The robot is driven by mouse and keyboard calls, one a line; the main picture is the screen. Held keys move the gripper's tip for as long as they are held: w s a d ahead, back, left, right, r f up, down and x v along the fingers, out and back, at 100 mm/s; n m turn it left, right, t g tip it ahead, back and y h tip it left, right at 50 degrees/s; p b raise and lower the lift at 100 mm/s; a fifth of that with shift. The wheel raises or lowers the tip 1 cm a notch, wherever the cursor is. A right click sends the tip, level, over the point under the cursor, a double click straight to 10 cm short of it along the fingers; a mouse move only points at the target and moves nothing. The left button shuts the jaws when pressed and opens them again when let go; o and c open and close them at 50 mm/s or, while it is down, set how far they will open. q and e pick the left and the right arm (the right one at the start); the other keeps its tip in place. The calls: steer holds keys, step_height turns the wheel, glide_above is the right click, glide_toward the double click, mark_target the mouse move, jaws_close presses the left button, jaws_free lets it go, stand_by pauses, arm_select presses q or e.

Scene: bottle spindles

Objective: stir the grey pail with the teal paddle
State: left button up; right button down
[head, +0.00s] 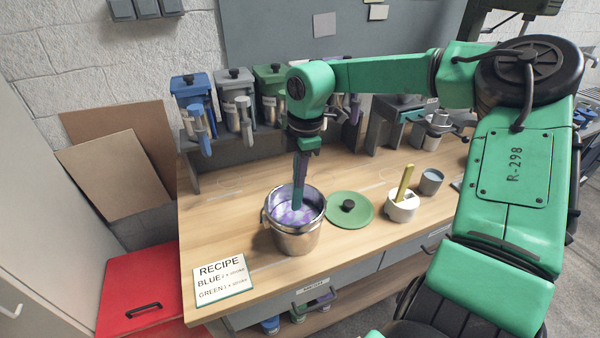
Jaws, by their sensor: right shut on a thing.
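The grey pail (296,240) is a shiny metal pot standing open on the wooden bench, left of centre. Inside it I see a swirled purple and pale content (284,216). My right gripper (303,150) points down above the pail and is shut on the teal paddle (299,178). The paddle hangs nearly upright with its lower end inside the pail; purple shows along its shaft. Its tip is hard to make out against the content. My left gripper is not in view.
A green lid (333,216) with a black knob lies right of the pail. Beyond it stand a white pot (402,211) with a yellow stick and a grey cup (431,182). A recipe card (222,281) lies front left. Blue, grey and green dispensers (190,90) line the back.

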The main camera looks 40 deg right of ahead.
mark_target(296, 209)
steer(key=f+b, duration=0.6)
steer(key=w+f+b, duration=0.1)
steer(key=f+b, duration=0.1)
steer(key=f, duration=0.2)
steer(key=shift+a+b, duration=0.1)
steer(key=shift+b, duration=0.3)
